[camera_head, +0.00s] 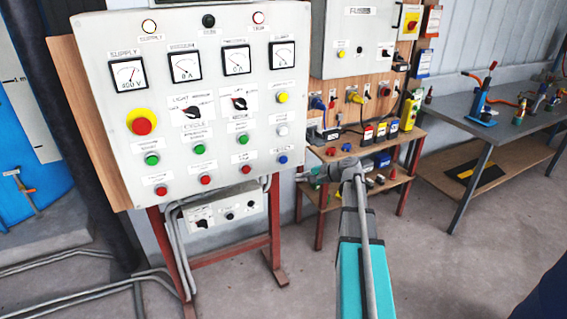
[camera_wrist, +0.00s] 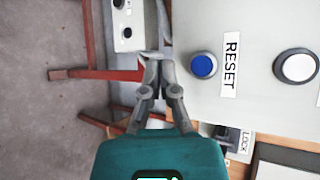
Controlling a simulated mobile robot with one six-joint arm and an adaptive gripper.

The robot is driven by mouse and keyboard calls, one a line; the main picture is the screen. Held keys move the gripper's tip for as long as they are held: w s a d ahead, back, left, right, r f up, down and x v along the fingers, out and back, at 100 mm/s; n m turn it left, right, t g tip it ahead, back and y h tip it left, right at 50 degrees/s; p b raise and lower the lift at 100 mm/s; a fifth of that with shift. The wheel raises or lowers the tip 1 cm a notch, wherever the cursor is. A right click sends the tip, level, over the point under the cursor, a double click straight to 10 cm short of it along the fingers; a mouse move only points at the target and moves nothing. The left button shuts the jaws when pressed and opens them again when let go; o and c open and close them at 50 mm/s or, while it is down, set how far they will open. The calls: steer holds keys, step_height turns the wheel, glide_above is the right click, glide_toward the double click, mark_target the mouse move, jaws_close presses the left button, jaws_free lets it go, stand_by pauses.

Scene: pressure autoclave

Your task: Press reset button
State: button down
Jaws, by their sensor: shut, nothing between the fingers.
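The reset button is a round blue button at the lower right corner of the grey control panel (camera_head: 215,110). It shows in the head view (camera_head: 283,160) and in the wrist view (camera_wrist: 203,65), where a white RESET label (camera_wrist: 230,65) stands beside it. My gripper (camera_head: 299,177) is shut and empty. In the head view its tips are just right of and below the button. In the wrist view (camera_wrist: 158,60) the tips are left of the button, by the panel's lower edge, apart from the button in the picture. How far they are from the panel's face I cannot tell.
A white button (camera_wrist: 297,67) sits beyond the label. Green and red buttons and a red emergency stop (camera_head: 142,124) are farther left on the panel. A wooden shelf (camera_head: 365,150) with coloured parts stands behind my arm, and a grey table (camera_head: 500,125) is at right.

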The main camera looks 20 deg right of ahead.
steer(key=shift+w, duration=0.15)
glide_toward(281, 163)
steer(key=x, duration=0.6)
steer(key=shift+s+a+f, duration=0.3)
steer(key=shift+f, duration=0.15)
steer(key=shift+w, duration=0.1)
stand_by(1.3)
steer(key=shift+w, duration=0.3)
steer(key=shift+w, duration=0.5)
stand_by(1.1)
steer(key=shift+s, duration=0.9)
steer(key=shift+s, duration=0.15)
